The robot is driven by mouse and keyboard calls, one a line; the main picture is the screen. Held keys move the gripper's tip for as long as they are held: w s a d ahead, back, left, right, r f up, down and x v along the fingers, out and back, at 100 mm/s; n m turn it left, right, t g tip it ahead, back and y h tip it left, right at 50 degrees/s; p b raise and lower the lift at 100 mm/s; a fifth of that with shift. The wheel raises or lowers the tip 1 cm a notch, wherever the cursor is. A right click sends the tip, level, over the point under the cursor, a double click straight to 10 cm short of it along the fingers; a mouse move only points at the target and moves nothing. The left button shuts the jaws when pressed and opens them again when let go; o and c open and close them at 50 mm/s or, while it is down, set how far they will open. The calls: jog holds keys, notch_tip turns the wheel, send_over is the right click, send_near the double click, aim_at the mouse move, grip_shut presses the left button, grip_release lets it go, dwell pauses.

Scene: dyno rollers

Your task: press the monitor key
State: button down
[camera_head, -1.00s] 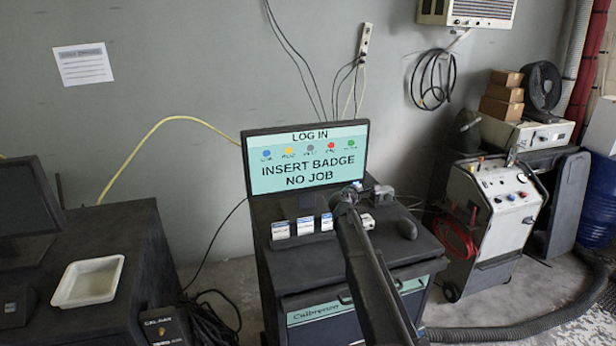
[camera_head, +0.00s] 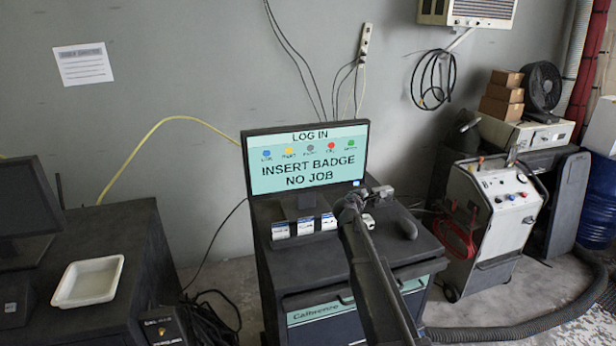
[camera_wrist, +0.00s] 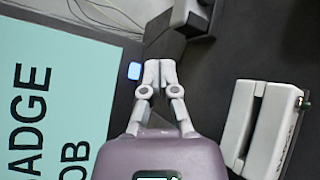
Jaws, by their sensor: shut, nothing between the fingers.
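The monitor (camera_head: 310,160) stands on the black cabinet, its screen reading "LOG IN", "INSERT BADGE", "NO JOB". A small lit blue key (camera_head: 356,183) sits at the monitor's lower right corner. In the wrist view the key (camera_wrist: 134,71) glows on the dark bezel beside the pale screen (camera_wrist: 55,90). My gripper (camera_wrist: 160,68) is shut and empty; its fingertips are just right of the key in that view, and I cannot tell how far they are from the bezel in depth. In the head view my gripper (camera_head: 350,198) is near the monitor's lower right corner, partly hidden by my wrist.
White card-like items (camera_head: 304,226) stand in a row below the monitor. A grey slotted device (camera_wrist: 264,125) is right of my gripper in the wrist view. A dark rounded handheld object (camera_head: 407,228) lies on the cabinet's right side. A white tray (camera_head: 60,298) is at left.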

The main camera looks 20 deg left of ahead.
jog(key=shift+s+d, duration=0.75)
jog(key=shift+s, duration=0.35)
